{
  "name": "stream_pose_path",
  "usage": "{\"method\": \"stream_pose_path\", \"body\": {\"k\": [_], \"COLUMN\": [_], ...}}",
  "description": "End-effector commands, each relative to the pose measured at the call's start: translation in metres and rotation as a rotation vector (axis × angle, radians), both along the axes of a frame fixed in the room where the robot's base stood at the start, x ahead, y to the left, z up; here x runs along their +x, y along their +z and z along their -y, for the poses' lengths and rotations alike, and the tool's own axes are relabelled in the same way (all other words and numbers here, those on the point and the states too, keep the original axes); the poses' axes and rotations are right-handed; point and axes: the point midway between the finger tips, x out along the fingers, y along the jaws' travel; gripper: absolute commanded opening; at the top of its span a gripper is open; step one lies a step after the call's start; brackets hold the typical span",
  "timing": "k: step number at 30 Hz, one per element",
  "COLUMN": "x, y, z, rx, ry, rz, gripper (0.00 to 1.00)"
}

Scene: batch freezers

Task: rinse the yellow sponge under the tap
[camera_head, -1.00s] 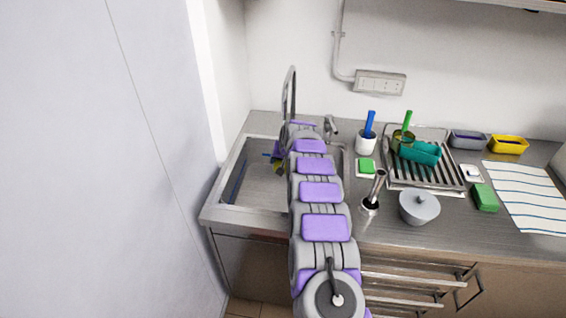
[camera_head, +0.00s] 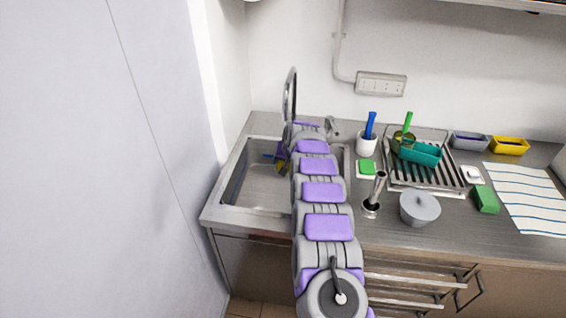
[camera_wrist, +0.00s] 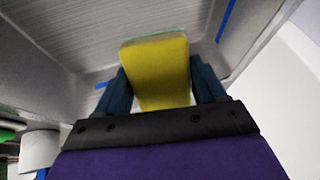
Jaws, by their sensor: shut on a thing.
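The yellow sponge (camera_wrist: 158,70) is between the two dark fingers of my gripper (camera_wrist: 160,88) in the wrist view, with a thin green layer along its far edge. My gripper is shut on it. In the head view a bit of the yellow sponge (camera_head: 281,166) shows at the left of my arm, over the sink basin (camera_head: 250,185). The tall curved tap (camera_head: 290,95) rises behind my arm, and its outlet is hidden. No water can be made out.
A drying rack (camera_head: 425,178) with a teal container stands right of the sink. A green sponge (camera_head: 367,167), a lidded grey pot (camera_head: 420,208), a green block (camera_head: 485,198) and a striped cloth (camera_head: 525,195) lie on the counter. A tall pale panel (camera_head: 90,160) bounds the left.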

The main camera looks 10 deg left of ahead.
Motion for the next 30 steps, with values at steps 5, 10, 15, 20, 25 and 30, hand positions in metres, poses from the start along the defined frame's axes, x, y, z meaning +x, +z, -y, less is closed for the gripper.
{"method": "stream_pose_path", "body": {"k": [5, 10, 15, 20, 25, 30], "x": [-0.0018, -0.0034, -0.0033, -0.0023, -0.0001, 0.0001], "y": [0.0009, 0.0017, 0.0005, 0.0006, 0.0004, 0.0001], "z": [-0.0029, -0.0066, -0.0067, -0.0044, 0.0006, 0.0006], "rx": [0.0, 0.0, 0.0, 0.0, 0.0, 0.0], "ry": [0.0, 0.0, 0.0, -0.001, -0.002, -0.001], "rz": [-0.001, 0.001, 0.001, 0.001, 0.0, 0.0], "gripper": [0.36, 0.36, 0.36, 0.36, 0.36, 0.36]}}
